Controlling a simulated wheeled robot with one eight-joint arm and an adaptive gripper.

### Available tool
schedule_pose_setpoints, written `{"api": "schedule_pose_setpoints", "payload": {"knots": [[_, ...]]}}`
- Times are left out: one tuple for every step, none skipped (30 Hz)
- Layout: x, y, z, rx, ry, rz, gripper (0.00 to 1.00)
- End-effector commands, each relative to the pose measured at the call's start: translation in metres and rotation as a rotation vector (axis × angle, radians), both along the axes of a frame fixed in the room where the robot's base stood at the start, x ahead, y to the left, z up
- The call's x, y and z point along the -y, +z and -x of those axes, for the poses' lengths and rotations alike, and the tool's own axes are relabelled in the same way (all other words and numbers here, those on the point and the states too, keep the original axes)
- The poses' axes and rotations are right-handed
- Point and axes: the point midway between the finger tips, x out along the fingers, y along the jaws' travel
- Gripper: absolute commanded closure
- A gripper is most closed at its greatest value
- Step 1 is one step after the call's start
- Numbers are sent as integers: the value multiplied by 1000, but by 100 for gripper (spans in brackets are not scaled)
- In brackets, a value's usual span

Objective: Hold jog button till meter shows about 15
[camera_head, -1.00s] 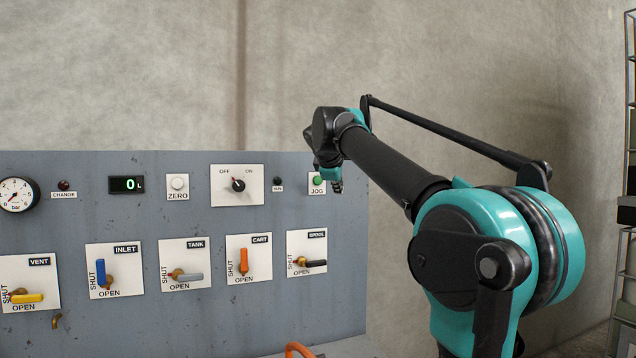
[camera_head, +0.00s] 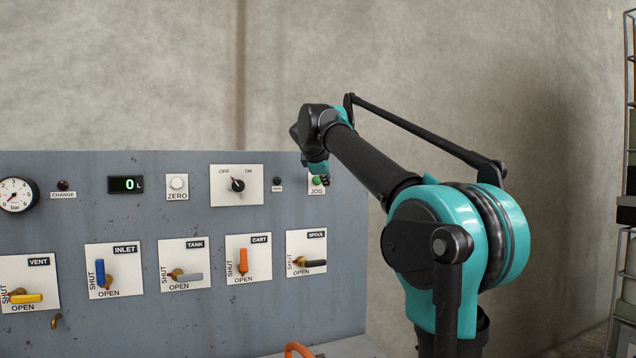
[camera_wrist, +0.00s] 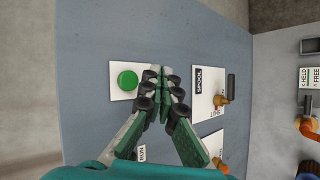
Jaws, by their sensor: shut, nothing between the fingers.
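The green jog button (camera_head: 317,181) sits on a white plate marked JOG at the panel's upper right. It also shows in the wrist view (camera_wrist: 128,80), where it is uncovered. My gripper (camera_head: 321,180) is in front of the plate and partly hides the button in the head view. In the wrist view the fingertips of my gripper (camera_wrist: 162,72) are together and empty, just right of the button. I cannot tell whether they touch the panel. The digital meter (camera_head: 126,184) reads 0 L.
The grey panel (camera_head: 200,223) also carries a pressure gauge (camera_head: 17,195), a ZERO button (camera_head: 177,183), an OFF/ON knob (camera_head: 237,185) pointing up-left toward OFF, and a row of valve levers, including the SPOOL lever (camera_head: 312,262). A shelf rack (camera_head: 628,240) stands far right.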

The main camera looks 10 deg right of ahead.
Motion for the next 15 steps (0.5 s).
{"api": "schedule_pose_setpoints", "payload": {"knots": [[-2, 0, -8, 0, 0, 0, 100], [-3, 0, -11, 0, 0, 0, 100], [-4, 0, -16, 0, 0, 0, 100], [-5, 0, -20, 0, 0, 0, 100], [-5, 0, -23, 0, 0, 0, 100], [-6, 0, -27, 0, 0, 0, 100], [-7, 0, -30, 0, 0, 0, 100], [-8, 0, -33, 0, 0, 0, 100], [-8, 0, -36, 0, 0, 0, 100], [-9, 0, -38, 0, 0, 0, 100], [-9, 0, -40, 0, 0, 0, 100], [-10, 0, -42, 0, 0, 0, 100], [-10, 0, -43, 0, 0, 0, 100], [-10, 0, -44, 0, 0, 0, 100], [-10, 0, -45, 0, 0, 0, 100]]}}
